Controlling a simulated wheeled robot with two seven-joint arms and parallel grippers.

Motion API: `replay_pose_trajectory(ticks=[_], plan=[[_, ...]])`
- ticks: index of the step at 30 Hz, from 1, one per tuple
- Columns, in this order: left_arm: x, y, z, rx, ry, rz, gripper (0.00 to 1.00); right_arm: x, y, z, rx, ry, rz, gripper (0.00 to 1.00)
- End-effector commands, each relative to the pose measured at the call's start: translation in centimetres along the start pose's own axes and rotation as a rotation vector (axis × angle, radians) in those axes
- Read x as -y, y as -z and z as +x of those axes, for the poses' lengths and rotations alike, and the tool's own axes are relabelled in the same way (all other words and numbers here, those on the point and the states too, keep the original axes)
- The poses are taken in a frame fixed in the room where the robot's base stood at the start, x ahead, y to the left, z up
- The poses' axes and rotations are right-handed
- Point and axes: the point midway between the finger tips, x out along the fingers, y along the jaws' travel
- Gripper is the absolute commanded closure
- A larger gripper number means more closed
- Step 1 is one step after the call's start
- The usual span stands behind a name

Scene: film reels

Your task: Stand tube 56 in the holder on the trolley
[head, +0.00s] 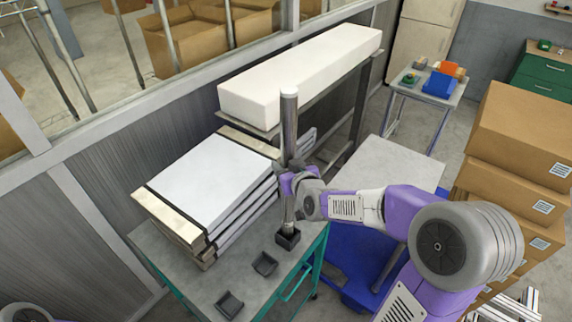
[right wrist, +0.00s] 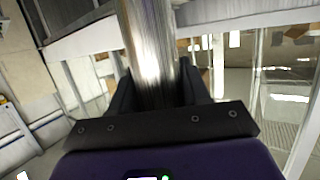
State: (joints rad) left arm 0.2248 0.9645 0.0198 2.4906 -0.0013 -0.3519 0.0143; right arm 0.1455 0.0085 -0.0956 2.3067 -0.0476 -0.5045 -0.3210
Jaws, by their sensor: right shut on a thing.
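A long grey metallic tube (head: 289,120) with a white top end stands upright in the head view; no number is readable on it. My right gripper (head: 290,184) is shut around the tube's middle, and the tube's shiny side also shows between the fingers in the right wrist view (right wrist: 148,55). The tube's lower end meets a black holder (head: 288,239) on the trolley (head: 195,272), which has a grey top and teal frame. I cannot tell whether the end is seated inside it. My left gripper is out of view.
Two more black holders (head: 264,264) (head: 229,303) sit nearer on the trolley. Stacked white-topped slabs (head: 205,180) lie left of the tube. A long white block (head: 305,75) rests on a rack behind. Cardboard boxes (head: 520,130) stand at the right.

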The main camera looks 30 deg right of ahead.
Motion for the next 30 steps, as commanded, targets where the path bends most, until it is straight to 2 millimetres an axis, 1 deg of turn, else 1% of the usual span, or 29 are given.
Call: replay_pose_trajectory(ticks=[2, 11, 19, 30], plan=[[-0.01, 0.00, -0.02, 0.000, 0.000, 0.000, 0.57, 0.00, 0.24, -0.01, -0.006, 0.000, 0.000, 1.00], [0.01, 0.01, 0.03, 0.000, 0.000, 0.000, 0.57, 0.00, 0.22, -0.02, -0.006, 0.000, 0.000, 1.00], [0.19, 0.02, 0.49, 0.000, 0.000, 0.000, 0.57, -0.02, 0.10, -0.25, -0.006, 0.000, -0.001, 1.00], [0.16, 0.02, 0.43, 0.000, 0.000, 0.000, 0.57, -0.02, 0.15, -0.27, -0.005, 0.000, -0.001, 1.00]])
